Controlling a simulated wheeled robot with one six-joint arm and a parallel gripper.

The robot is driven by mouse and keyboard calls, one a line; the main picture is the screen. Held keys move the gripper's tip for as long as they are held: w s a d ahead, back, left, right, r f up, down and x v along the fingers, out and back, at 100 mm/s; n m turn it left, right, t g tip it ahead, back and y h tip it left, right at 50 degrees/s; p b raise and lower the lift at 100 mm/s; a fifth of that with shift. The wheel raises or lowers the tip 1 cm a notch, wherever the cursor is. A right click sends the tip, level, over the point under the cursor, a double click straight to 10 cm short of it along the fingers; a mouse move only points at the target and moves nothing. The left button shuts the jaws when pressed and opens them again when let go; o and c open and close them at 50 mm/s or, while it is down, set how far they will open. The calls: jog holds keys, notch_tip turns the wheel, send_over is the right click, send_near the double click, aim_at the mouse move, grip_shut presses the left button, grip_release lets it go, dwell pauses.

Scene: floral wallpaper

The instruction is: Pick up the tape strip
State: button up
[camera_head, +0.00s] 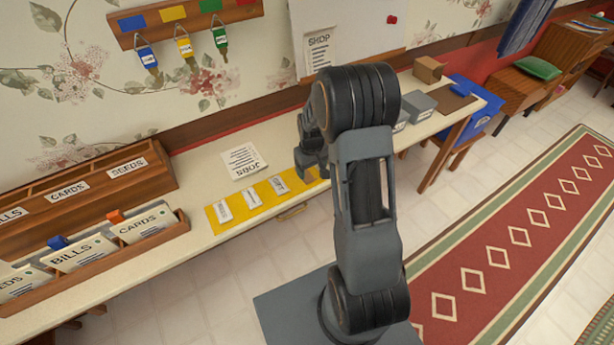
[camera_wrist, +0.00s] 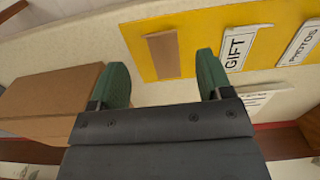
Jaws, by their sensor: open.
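A tan-brown strip (camera_wrist: 163,55), which looks like the tape strip, lies flat on the yellow mat (camera_wrist: 190,18) in the wrist view. My gripper (camera_wrist: 160,72) is open, its two green-tipped fingers on either side of the strip's near end in that picture. Nothing is held between them. Whether the fingers touch the mat cannot be told. In the head view my gripper (camera_head: 308,165) is over the right end of the yellow mat (camera_head: 240,211), and the strip is hidden behind my arm.
White labels, GIFT (camera_wrist: 238,47) and PHOTOS (camera_wrist: 299,41), lie right of the strip. A cardboard box (camera_wrist: 45,100) stands close left of my gripper. A white JOBS sheet (camera_head: 243,161) lies behind the mat. Wooden file trays (camera_head: 90,185) fill the table's left.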

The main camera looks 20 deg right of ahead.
aim_at(310, 181)
jog(key=shift+w+a+f+p, duration=0.1)
jog(key=shift+f+p, duration=0.5)
jog(key=shift+f, duration=2.05)
jog(key=c, duration=1)
